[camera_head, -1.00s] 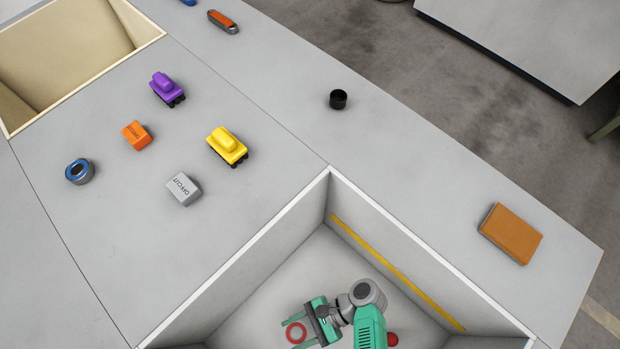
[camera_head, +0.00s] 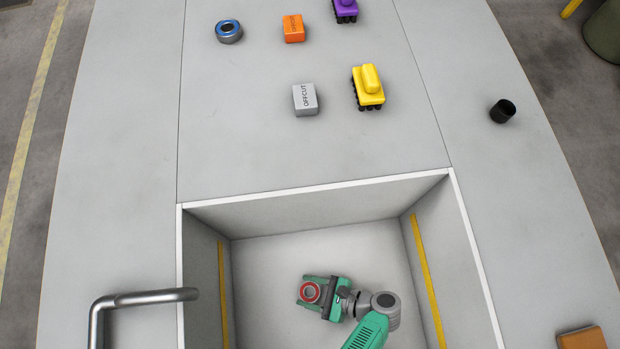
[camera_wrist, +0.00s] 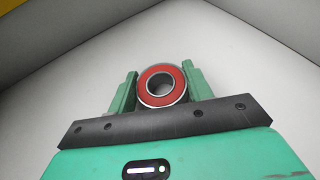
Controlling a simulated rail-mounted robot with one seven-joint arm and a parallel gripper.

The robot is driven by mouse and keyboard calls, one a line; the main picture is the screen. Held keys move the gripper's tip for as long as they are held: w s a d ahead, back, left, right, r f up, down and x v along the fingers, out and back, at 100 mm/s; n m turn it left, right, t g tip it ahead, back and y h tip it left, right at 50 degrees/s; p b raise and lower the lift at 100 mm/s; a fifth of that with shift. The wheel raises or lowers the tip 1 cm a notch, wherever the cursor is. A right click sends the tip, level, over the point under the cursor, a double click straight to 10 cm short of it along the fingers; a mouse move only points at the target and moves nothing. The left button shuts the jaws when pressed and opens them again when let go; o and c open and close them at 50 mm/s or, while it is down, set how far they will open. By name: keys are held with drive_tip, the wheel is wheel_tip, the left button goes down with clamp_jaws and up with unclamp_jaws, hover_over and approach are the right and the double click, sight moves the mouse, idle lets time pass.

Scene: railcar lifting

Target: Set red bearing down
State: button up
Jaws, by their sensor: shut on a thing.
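The red bearing (camera_head: 309,292) is a metal ring with a red face and an open centre. My gripper (camera_head: 308,290) is shut on it, inside the walled grey recess (camera_head: 330,262). In the wrist view the red bearing (camera_wrist: 162,86) sits between the two green fingers, one on each side, with its red face toward the camera. The grey wall or floor of the recess lies behind it. I cannot tell how far the bearing is from the recess floor.
On the table beyond the recess are a blue-ringed bearing (camera_head: 229,31), an orange block (camera_head: 293,28), a grey offcut block (camera_head: 305,99), a yellow railcar (camera_head: 368,88) and a purple one (camera_head: 345,10). A black cup (camera_head: 502,111) and brown box (camera_head: 582,338) are right. A metal handle (camera_head: 145,298) stands left.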

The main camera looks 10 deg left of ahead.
drive_tip(key=o, duration=1.2)
drive_tip(key=shift+c, duration=0.2)
drive_tip(key=shift+d+r, duration=0.15)
drive_tip(key=shift+r, duration=0.15)
drive_tip(key=p+v, duration=0.2)
drive_tip(key=v, duration=0.5)
drive_tip(key=shift+d+f, duration=0.1)
